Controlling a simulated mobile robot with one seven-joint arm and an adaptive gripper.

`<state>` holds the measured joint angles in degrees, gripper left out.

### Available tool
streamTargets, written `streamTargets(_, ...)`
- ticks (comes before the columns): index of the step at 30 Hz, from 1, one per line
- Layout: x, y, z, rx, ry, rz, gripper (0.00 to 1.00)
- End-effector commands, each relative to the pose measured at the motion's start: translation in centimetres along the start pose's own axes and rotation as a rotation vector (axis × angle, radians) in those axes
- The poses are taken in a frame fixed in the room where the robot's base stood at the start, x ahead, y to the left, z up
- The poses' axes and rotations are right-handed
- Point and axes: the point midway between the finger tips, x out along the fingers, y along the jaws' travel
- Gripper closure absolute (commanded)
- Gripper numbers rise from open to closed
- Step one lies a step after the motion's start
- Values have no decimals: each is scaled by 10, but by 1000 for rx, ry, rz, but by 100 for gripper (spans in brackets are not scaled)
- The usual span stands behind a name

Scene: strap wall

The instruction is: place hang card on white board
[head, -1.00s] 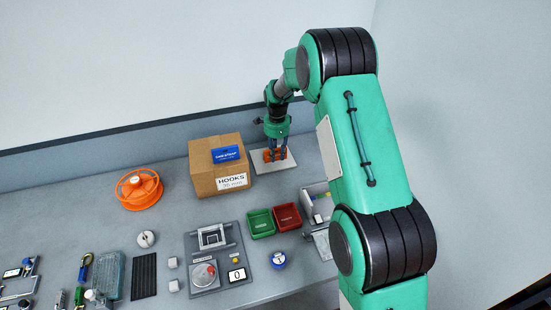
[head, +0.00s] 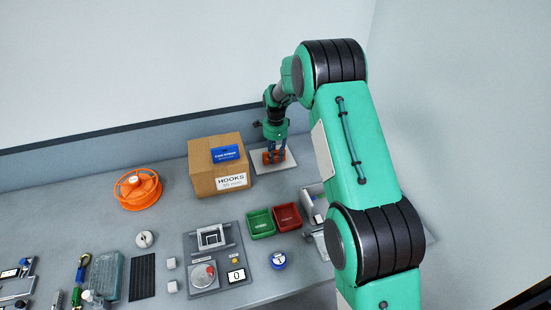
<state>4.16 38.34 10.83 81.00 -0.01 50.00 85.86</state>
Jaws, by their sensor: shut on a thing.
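A white board (head: 287,164) lies flat on the bench, right of the cardboard box. My gripper (head: 274,158) points down over it, shut on a small orange thing (head: 273,157) at its fingertips. The orange thing is low over the board; I cannot tell whether it touches. The fingers partly hide it, and its exact shape is too small to tell. A blue card (head: 225,153) with white lettering, which looks like a hang card, lies on top of the cardboard box, apart from my gripper.
The cardboard box (head: 206,183) marked HOOKS stands close left of the board. An orange reel (head: 137,189) is farther left. A green bin (head: 261,223) and a red bin (head: 287,216) stand in front. The wall is close behind. My arm hides the bench's right side.

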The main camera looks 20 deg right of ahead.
Motion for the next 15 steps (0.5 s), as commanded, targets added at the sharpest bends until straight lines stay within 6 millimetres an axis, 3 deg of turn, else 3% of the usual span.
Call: streamTargets(15,7,0,0,0,0,-1,86)
